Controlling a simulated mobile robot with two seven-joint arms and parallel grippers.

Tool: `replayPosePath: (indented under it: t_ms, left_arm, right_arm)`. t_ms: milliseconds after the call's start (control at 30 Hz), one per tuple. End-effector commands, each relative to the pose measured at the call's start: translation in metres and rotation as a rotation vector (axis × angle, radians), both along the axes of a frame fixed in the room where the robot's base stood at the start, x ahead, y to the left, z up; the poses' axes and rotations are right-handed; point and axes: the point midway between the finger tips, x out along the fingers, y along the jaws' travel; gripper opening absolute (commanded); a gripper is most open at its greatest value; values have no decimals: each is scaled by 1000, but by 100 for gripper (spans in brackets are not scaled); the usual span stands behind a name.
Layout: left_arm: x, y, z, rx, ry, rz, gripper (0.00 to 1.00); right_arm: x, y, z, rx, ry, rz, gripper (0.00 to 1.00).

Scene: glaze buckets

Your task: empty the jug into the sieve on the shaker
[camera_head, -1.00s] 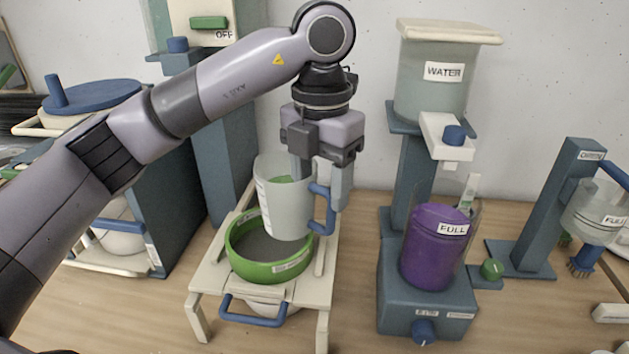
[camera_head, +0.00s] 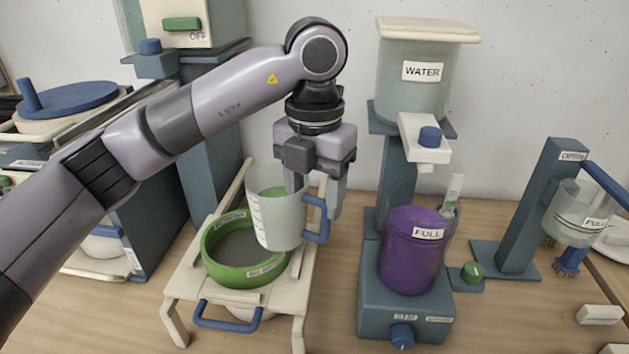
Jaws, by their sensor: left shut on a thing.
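The jug (camera_head: 276,220) is a clear whitish cup with dark scale marks and a blue handle (camera_head: 318,220) on its right. Something green shows inside near its top. My left gripper (camera_head: 314,196) is shut on the jug at its handle side and holds it nearly upright, over the right part of the sieve. The sieve (camera_head: 215,271) is a green ring with a grey mesh, sitting on the shaker (camera_head: 183,287), a cream frame with a blue front handle. The jug hides the sieve's right rear. My right gripper is not in view.
A blue stand (camera_head: 405,310) with a purple container (camera_head: 412,255) labelled FULL is to the right, under a WATER tank (camera_head: 412,85). A smaller stand (camera_head: 525,230) holds another FULL vessel at far right. A machine with a blue lid (camera_head: 70,98) is at left.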

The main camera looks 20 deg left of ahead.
Motion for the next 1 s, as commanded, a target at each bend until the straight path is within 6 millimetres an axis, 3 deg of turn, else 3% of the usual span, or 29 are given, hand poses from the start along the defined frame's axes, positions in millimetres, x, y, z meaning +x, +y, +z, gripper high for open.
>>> replayPosePath:
  t_ms: [200, 700, 900, 1000]
  left_arm:
    - [0, 0, -16, -6, 0, -1, 0]
    - [1, 7, 15, -368, 54, 1, 0]
    - [2, 16, 12, -526, 76, 2, 0]
    - [2, 14, 16, -517, 74, -2, 0]
  right_arm:
    - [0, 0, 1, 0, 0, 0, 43]
    - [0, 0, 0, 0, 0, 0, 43]
    - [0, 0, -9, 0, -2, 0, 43]
    - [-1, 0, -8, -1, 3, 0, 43]
